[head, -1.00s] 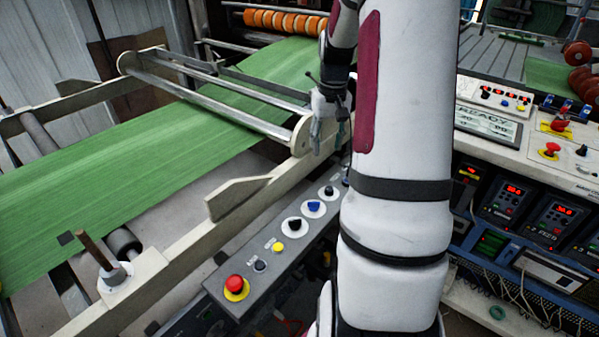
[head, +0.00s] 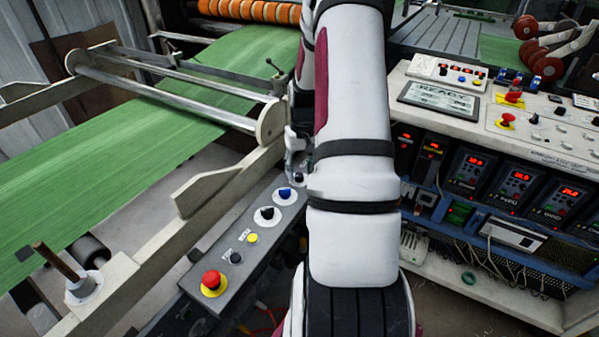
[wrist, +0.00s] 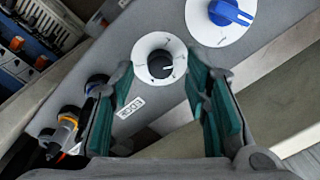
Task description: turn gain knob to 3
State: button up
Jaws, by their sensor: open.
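A black knob (wrist: 160,64) on a round white dial with marks sits on the grey control panel (wrist: 118,50) in the wrist view. In the head view my gripper (head: 296,148) is at the far end of the panel, partly hidden by my arm. A black knob (head: 299,178) shows just below it.
A blue knob (wrist: 228,12) on a larger white dial is close beside the black one. The panel also bears another black knob (head: 267,212), a yellow button (head: 252,238) and a red mushroom button (head: 211,280). A machine side rail (head: 215,185) runs along the panel's left.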

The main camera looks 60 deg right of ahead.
jog(key=shift+f, duration=0.8)
jog(key=shift+c, duration=0.4)
grip_shut()
jog(key=shift+a+m, duration=0.1)
jog(key=shift+m, duration=0.3)
jog(key=m+b, duration=0.1)
jog(key=m, duration=0.3)
jog(key=shift+w+m+b, duration=0.1)
jog(key=shift+m+b, duration=0.2)
jog(key=shift+m, duration=0.1)
jog(key=m+b, duration=0.1)
jog(key=m, duration=0.4)
jog(key=shift+m+b, duration=0.3)
jog(key=shift+m, duration=0.4)
